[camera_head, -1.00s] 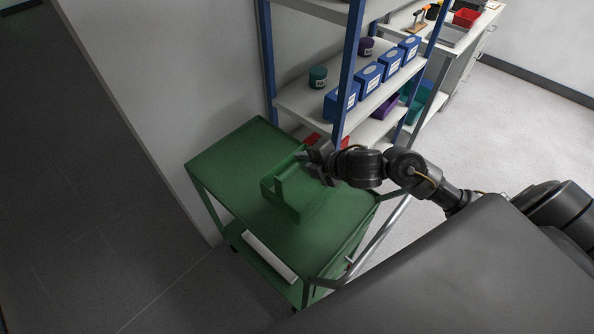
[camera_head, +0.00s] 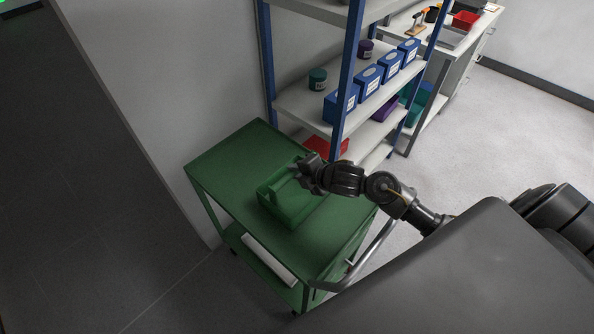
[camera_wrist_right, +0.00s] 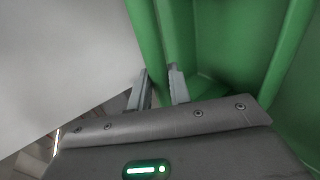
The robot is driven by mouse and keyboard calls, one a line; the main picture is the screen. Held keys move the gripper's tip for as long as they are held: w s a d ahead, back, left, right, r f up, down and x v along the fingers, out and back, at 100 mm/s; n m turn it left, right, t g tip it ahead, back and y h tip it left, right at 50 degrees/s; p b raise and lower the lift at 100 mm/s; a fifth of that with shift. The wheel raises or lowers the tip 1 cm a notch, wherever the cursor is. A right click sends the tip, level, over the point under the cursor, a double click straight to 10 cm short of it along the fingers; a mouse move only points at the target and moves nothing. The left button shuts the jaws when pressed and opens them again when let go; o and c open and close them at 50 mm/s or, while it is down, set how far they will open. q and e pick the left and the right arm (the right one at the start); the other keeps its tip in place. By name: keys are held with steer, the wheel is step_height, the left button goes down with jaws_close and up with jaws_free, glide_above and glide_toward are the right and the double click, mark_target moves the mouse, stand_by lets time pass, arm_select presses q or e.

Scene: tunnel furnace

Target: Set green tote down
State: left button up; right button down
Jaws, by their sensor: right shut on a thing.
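The green tote (camera_head: 285,205) is at the top of the green cart (camera_head: 232,160), near its middle; green on green makes it hard to tell whether its base touches the cart top. My right gripper (camera_head: 303,170) is at the tote's upper right side, shut on its edge. In the right wrist view, the fingers of the right gripper (camera_wrist_right: 160,88) close on a green wall of the tote (camera_wrist_right: 235,50), with the tote's inside to the right. My left gripper is not in view.
A shelf rack (camera_head: 345,80) with several blue bins (camera_head: 368,82) stands behind the cart. A red bin (camera_head: 325,147) sits on its lower shelf. The cart has a grey handle (camera_head: 345,275) at the right. The cart top left of the tote is bare.

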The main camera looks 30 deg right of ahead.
steer(key=c, duration=1.3)
jaws_free()
steer(key=shift+f, duration=0.1)
steer(key=shift+s+r, duration=0.1)
steer(key=shift+r, duration=0.1)
steer(key=v, duration=1.1)
steer(key=shift+s+r+b, duration=0.2)
steer(key=shift+s+b, duration=0.1)
steer(key=shift+s, duration=0.05)
steer(key=shift+d, duration=0.1)
